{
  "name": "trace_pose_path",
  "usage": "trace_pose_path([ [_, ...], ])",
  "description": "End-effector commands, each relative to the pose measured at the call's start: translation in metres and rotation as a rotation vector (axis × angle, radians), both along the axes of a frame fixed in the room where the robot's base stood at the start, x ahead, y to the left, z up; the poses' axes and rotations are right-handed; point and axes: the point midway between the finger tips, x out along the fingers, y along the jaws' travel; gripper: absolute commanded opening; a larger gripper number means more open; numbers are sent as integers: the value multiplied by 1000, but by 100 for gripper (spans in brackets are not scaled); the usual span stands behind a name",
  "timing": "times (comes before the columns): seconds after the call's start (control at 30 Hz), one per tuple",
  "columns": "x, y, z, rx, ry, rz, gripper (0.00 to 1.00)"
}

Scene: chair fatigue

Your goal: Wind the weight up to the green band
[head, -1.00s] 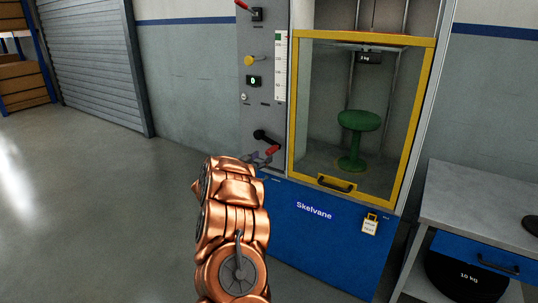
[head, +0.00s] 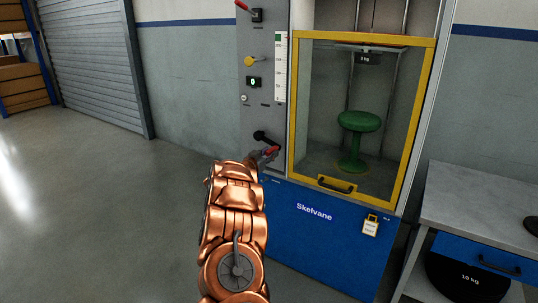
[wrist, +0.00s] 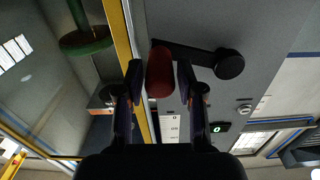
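The crank on the grey panel has a black arm (head: 262,137) and a red handle (head: 271,150). In the wrist view the red handle (wrist: 160,72) lies between the two fingers of my gripper (wrist: 160,82), with narrow gaps seeming to show on both sides. My gripper (head: 266,157) is open around it; the head view shows the fingers only partly. The black weight (head: 368,58) hangs high inside the glazed cabinet, above a green stool (head: 357,135). The white scale (head: 280,75) has a green band (head: 280,37) at its top.
The cabinet door has a yellow frame (head: 431,110) and looks shut. The panel also carries a red lever (head: 242,6), a yellow knob (head: 249,61) and a green-lit display (head: 254,82). A grey workbench (head: 475,205) stands at the right. The floor at left is clear.

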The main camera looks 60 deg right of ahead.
Motion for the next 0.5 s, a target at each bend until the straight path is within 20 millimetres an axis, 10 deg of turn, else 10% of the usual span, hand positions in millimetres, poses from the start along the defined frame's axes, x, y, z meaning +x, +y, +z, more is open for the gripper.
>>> trace_pose_path([
  [0.3, 0, 0, 0, 0, 0, 0, 1],
  [0.5, 0, 0, 0, 0, 0, 0, 0],
])
